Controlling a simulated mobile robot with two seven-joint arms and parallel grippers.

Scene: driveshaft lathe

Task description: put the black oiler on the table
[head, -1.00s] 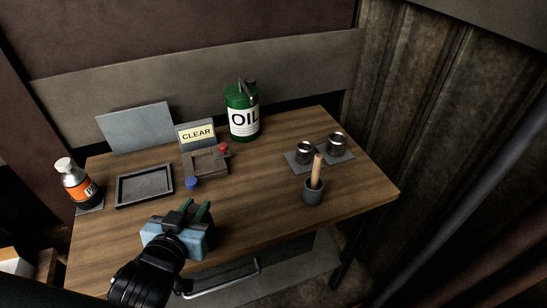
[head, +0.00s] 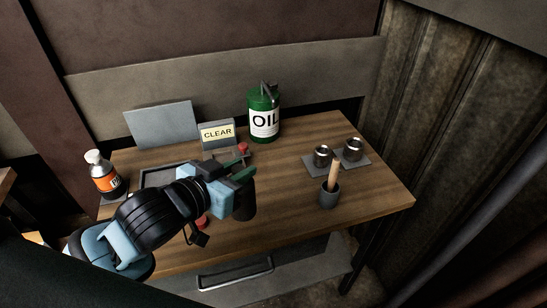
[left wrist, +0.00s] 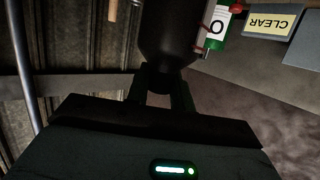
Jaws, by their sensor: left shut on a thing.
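The black oiler (head: 243,203) is a dark, rounded can. It hangs below my left gripper (head: 240,177), which is shut on it near the middle of the table. In the left wrist view the oiler (left wrist: 168,32) fills the space just beyond the two fingers. It looks upright in the head view. I cannot tell whether its base touches the table. The table (head: 285,210) is brown wood with bare room to the right of the oiler. My right gripper is not in view.
A green oil can (head: 264,115) and a CLEAR sign (head: 217,134) stand at the back. A grey cup with a wooden handle (head: 330,192) and two metal cups (head: 353,149) stand right. An orange-labelled bottle (head: 105,175) stands left. My arm hides much of the tray (head: 165,174).

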